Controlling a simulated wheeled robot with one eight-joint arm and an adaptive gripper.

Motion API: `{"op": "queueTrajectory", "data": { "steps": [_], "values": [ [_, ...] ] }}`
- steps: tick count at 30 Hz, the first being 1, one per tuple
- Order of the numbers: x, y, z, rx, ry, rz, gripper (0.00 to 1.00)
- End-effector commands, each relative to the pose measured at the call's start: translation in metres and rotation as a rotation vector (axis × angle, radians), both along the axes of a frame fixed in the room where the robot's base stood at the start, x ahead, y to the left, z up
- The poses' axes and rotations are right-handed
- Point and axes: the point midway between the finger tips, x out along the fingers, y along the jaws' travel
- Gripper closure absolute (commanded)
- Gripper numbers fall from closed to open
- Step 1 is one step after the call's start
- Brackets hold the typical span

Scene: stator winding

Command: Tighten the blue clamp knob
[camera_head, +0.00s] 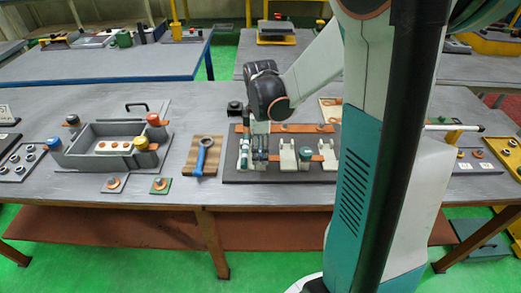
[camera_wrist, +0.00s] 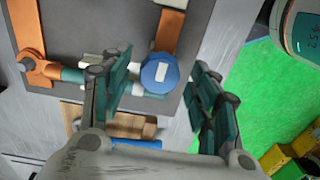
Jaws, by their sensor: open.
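A round blue knob (camera_wrist: 159,73) with a white mark on top lies between the two fingers of my gripper (camera_wrist: 162,85) in the wrist view. The fingers are open, one on each side, with gaps to the knob. Whether the fingertips are at the knob's height I cannot tell. In the head view my gripper (camera_head: 253,152) points down over the left part of a dark fixture plate (camera_head: 285,177). It largely hides the knob there. Another blue knob (camera_head: 54,143) sits at the left corner of a grey tray.
The grey tray (camera_head: 90,161) also bears black, red and yellow knobs. A blue wrench (camera_head: 203,155) lies on a wooden board left of the plate. White clamp blocks (camera_head: 288,155) and orange bars (camera_head: 282,128) stand on the plate, to the right of my gripper.

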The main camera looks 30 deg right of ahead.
Motion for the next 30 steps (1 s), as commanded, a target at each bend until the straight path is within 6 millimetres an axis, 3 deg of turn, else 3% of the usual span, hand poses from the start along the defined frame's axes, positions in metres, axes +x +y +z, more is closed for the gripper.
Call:
{"op": "queueTrajectory", "data": {
  "steps": [6, 12, 23, 30],
  "values": [
    [0.0000, 0.0000, 0.0001, 0.000, 0.000, 0.000, 0.44],
    [0.0001, 0.0000, 0.0002, 0.000, 0.000, 0.000, 0.89],
    [0.0003, 0.0003, 0.0003, 0.001, -0.001, -0.031, 0.89],
    [0.0006, 0.0003, 0.0006, 0.001, -0.001, -0.160, 0.89]
  ]
}}
